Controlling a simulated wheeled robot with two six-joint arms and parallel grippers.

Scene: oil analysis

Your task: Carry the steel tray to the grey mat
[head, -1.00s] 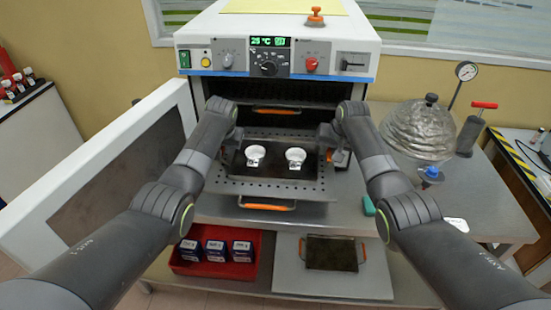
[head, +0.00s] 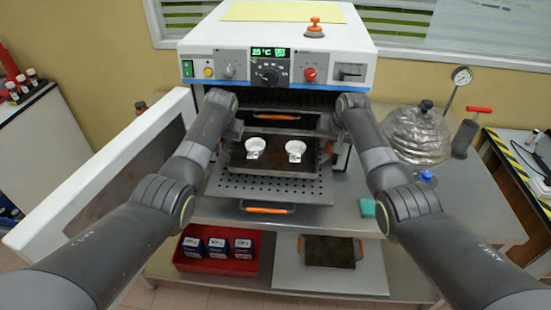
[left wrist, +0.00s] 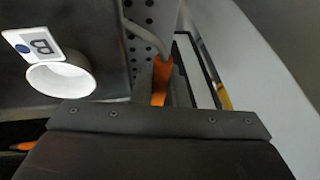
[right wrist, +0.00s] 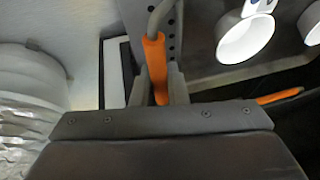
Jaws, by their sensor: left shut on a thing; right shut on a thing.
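The dark steel tray (head: 275,168) is in front of the open oven, over a perforated rack. It carries two white cups (head: 254,147) (head: 296,149). My left gripper (head: 237,131) is shut on its left orange handle, which shows in the left wrist view (left wrist: 161,78). My right gripper (head: 327,127) is shut on its right orange handle, which shows in the right wrist view (right wrist: 154,65). The tray looks level and raised a little above the rack. A light grey sheet (head: 373,270), possibly the grey mat, lies on the lower shelf.
The oven door (head: 105,180) stands open at left. The perforated rack (head: 265,190) sticks out below the tray. A second dark tray (head: 329,250) lies on the grey sheet, beside a red bin (head: 217,263) of boxes. A silvery dome (head: 417,135) stands on the bench at right.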

